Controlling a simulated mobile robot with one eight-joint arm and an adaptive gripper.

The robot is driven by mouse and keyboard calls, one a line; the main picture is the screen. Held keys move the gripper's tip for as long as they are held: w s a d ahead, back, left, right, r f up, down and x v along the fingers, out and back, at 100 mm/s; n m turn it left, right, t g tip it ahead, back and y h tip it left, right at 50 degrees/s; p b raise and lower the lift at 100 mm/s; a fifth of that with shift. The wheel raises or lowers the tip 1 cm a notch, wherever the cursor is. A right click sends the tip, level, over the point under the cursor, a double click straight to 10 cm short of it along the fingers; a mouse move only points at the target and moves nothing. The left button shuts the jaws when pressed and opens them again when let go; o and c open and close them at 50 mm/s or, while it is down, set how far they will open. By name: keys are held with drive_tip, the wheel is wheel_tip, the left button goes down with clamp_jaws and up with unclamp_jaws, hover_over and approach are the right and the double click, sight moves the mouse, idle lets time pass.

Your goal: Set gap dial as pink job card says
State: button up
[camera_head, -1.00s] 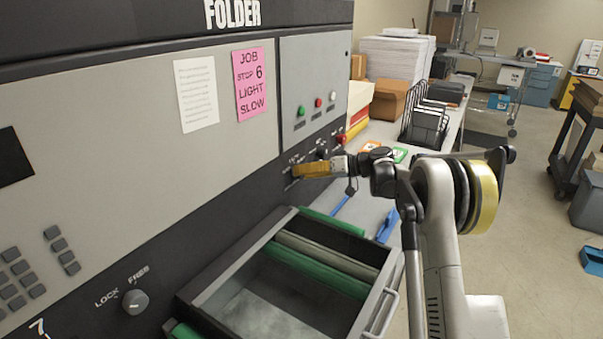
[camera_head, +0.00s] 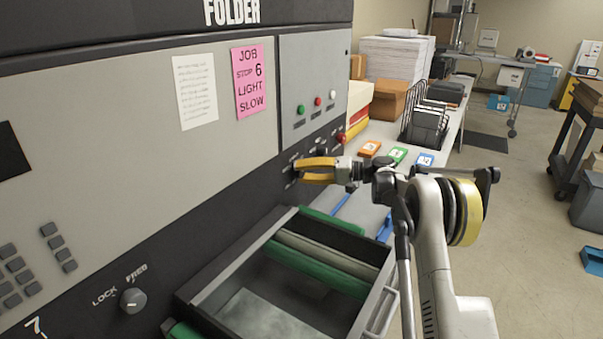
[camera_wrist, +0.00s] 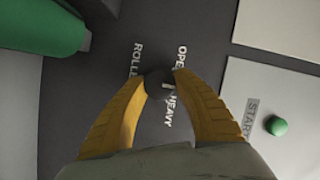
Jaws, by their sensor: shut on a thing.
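The pink job card (camera_head: 249,82) is on the folder's front and reads JOB, STOP 6, LIGHT, SLOW. My gripper (camera_head: 295,170) is at the dark control panel below the grey button box. In the wrist view, its yellow fingers (camera_wrist: 160,82) close on a small dark round knob (camera_wrist: 157,84). White lettering beside the knob reads OPE..., HEAVY and ROLLE..., partly covered by the knob and fingers. The knob's pointer direction cannot be made out. In the head view the fingers hide most of this knob.
A tray with green rollers (camera_head: 388,297) juts out below my gripper. A red knob (camera_head: 341,137) is close by at upper right. A LOCK/FREE knob (camera_head: 133,300) is at lower left. The green START button (camera_wrist: 277,125) is beside the fingers. Orange, green and blue cards lie on the table behind.

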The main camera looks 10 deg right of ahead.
drive_tip(key=shift+f, duration=0.1)
drive_tip(key=o, duration=1.2)
drive_tip(key=shift+a, duration=0.1)
drive_tip(key=v, duration=1.2)
